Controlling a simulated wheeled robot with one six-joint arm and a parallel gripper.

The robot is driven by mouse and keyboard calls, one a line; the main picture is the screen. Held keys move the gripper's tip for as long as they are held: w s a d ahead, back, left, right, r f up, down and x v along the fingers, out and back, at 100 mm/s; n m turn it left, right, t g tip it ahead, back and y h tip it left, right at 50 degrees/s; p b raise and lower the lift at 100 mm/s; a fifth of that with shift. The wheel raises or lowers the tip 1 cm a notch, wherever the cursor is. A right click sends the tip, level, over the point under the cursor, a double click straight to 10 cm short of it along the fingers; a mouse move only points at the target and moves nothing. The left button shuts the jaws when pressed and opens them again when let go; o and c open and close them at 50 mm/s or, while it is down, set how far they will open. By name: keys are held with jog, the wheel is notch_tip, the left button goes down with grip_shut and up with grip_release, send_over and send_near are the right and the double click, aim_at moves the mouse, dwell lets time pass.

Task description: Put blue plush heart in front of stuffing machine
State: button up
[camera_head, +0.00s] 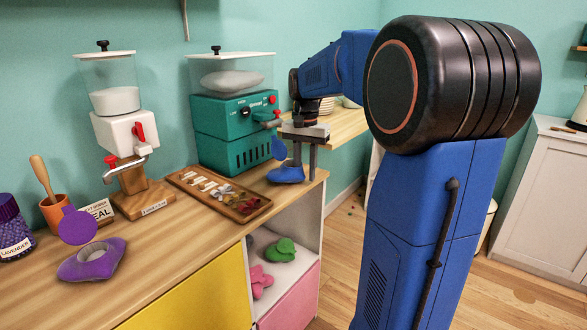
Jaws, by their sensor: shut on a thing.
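The blue plush heart (286,174) is at the right end of the wooden counter, in front of and to the right of the teal stuffing machine (222,118). A blue round flap (279,148) stands up above it. My gripper (304,168) points down at the heart's right side and is shut on it. The near finger partly hides the heart. I cannot tell whether the heart rests on the counter or hangs just above it. The stuffing machine has a clear hopper with white filling, red knobs and a spout on its right side.
A wooden tray (254,213) of small items lies in front of the machine. A white hand-cranked dispenser (124,132) stands left, near a purple plush piece (92,261) and a lavender jar (12,230). Green (281,250) and pink plushes (260,281) sit on the shelf below.

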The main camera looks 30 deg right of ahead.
jog(key=w, duration=0.1)
jog(key=w+a, duration=0.1)
jog(key=w, duration=0.2)
jog(key=shift+a, duration=0.25)
jog(key=shift+w+f, duration=0.1)
jog(key=shift+f, duration=0.2)
jog(key=o, duration=0.8)
jog(key=shift+f, duration=0.15)
notch_tip(320, 180, up, 12)
jog(key=shift+r, duration=0.2)
